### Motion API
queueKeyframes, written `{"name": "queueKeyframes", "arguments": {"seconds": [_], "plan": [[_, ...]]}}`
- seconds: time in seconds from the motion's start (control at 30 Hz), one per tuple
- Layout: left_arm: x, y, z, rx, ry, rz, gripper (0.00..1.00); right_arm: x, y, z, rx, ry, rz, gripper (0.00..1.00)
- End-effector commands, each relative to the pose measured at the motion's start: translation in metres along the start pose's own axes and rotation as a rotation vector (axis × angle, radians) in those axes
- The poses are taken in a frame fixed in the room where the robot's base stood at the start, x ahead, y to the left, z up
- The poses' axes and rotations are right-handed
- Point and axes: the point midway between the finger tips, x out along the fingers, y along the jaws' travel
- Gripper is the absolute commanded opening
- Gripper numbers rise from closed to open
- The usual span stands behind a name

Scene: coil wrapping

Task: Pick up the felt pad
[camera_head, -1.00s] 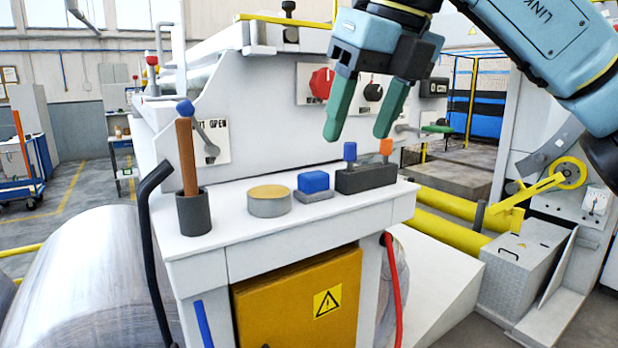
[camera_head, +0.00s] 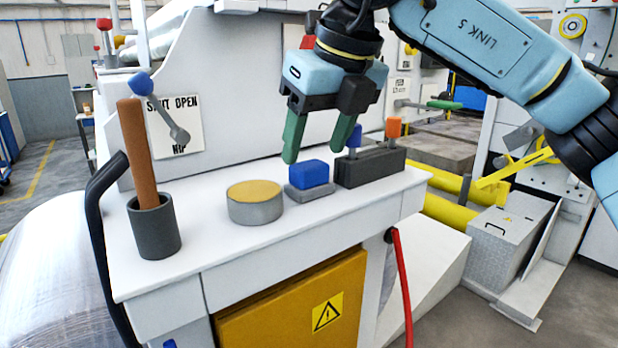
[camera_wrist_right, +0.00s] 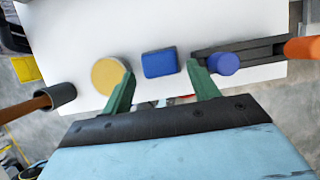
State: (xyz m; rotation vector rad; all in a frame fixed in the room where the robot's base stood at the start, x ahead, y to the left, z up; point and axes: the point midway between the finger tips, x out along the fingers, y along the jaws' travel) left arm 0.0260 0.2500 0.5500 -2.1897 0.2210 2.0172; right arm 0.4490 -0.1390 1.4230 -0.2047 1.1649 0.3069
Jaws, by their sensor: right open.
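The felt pad appears to be the blue block (camera_head: 309,174) lying on a small grey base (camera_head: 311,190) on the white shelf. My right gripper (camera_head: 314,152) is open and empty, with its green fingers pointing down above and just behind the blue block. In the right wrist view the blue block (camera_wrist_right: 160,62) lies between the tips of the open fingers (camera_wrist_right: 160,70), with no contact visible. My left gripper is out of view.
On the shelf (camera_head: 215,241), a round grey tin with a yellow top (camera_head: 255,201) stands left of the block. A dark rack (camera_head: 370,166) with blue and orange handled tools stands close on its right. A grey cup (camera_head: 153,228) with a brown stick is far left.

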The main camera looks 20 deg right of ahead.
Motion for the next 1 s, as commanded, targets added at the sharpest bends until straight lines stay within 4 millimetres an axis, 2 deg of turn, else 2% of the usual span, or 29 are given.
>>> {"name": "queueKeyframes", "arguments": {"seconds": [0.07,0.17,0.33,0.57,0.67,0.8,1.0], "plan": [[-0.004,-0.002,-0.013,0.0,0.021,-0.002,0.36,0.01,0.0,-0.001,0.0,0.003,-0.001,0.6],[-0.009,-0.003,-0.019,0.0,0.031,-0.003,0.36,0.026,0.001,-0.002,-0.001,0.005,-0.001,0.6],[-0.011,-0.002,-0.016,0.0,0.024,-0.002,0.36,0.045,0.001,-0.001,0.0,0.002,0.0,0.6],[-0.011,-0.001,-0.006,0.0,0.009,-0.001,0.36,0.048,0.002,-0.001,-0.001,0.0,0.0,0.6],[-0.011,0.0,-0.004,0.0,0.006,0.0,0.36,0.048,0.001,-0.001,-0.001,0.0,0.0,0.51],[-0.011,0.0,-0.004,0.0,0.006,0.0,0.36,0.048,0.001,-0.001,0.0,0.001,0.0,0.33],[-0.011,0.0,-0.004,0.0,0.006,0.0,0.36,0.047,0.001,-0.001,0.0,0.0,0.0,0.31]]}}
